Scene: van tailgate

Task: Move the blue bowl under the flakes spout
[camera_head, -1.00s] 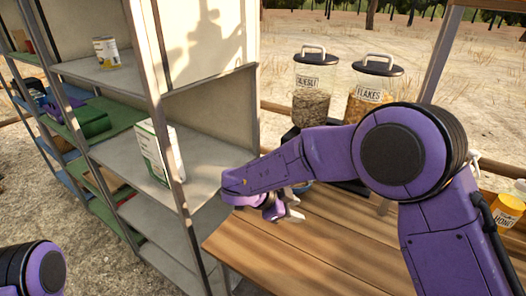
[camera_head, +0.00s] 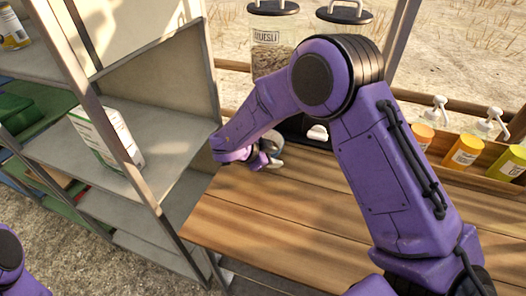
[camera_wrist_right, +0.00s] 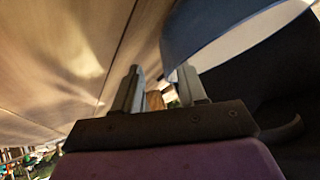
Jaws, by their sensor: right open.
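The blue bowl (camera_wrist_right: 198,28) shows large and close at the upper right of the wrist view, its rim beside the right-hand finger. I cannot tell whether they touch. In the head view the bowl is mostly hidden by my right gripper (camera_head: 266,157), which is low over the wooden table's left part. In the wrist view the right gripper (camera_wrist_right: 160,88) has its fingers apart. My left gripper is out of view.
The muesli jar (camera_head: 271,55) stands left of the flakes jar. A grey shelf unit (camera_head: 150,150) with a white-green box (camera_head: 105,140) is close on the left. Several sauce bottles (camera_head: 464,152) stand at the right. The wooden table's (camera_head: 260,215) front part is clear.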

